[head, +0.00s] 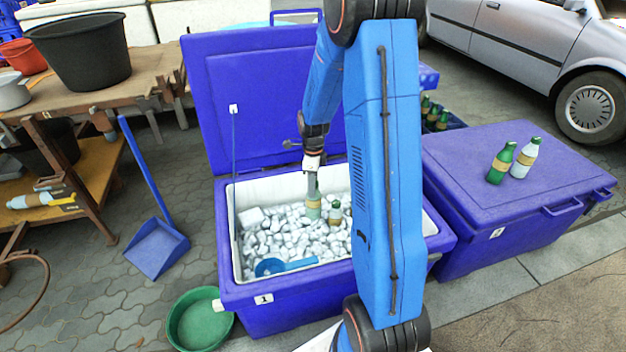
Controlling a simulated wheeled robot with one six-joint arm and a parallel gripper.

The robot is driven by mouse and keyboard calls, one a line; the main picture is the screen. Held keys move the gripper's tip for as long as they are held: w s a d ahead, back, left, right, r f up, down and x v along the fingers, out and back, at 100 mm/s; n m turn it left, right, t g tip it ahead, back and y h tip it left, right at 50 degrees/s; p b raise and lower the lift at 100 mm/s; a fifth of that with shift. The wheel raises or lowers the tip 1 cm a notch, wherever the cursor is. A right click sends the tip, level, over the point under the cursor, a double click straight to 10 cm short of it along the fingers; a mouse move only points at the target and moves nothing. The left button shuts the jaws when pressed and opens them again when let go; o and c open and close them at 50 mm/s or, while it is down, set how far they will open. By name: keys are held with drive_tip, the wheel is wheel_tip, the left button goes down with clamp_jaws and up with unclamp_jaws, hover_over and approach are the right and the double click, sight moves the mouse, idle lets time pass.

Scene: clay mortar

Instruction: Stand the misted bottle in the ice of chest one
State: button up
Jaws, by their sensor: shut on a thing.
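Chest one (255,292) is a blue cooler marked 1. Its lid stands open and it is full of pale ice lumps (285,235). My gripper (313,190) reaches down into it and is shut on a pale, misted-looking green bottle (313,209) with a tan label. The bottle is upright; its base is at the ice, and I cannot tell how deep it sits. A second small bottle (335,214) stands in the ice just right of it. On the shut lid of chest two, a clear green bottle (501,163) and a whitish, misted-looking bottle (525,158) stand side by side.
A blue scoop (285,266) lies on the ice near the front. Chest two (470,205) is shut, at right. A green basin (199,322) and a blue dustpan (157,248) are on the paving at left. A wooden bench (110,85) stands farther left.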

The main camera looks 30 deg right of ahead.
drive_tip(key=shift+f, duration=5.5)
drive_tip(key=shift+w+f, duration=0.1)
drive_tip(key=shift+f, duration=0.35)
drive_tip(key=o, duration=1.6)
drive_tip(key=shift+r, duration=13.5)
drive_tip(key=shift+a, duration=0.1)
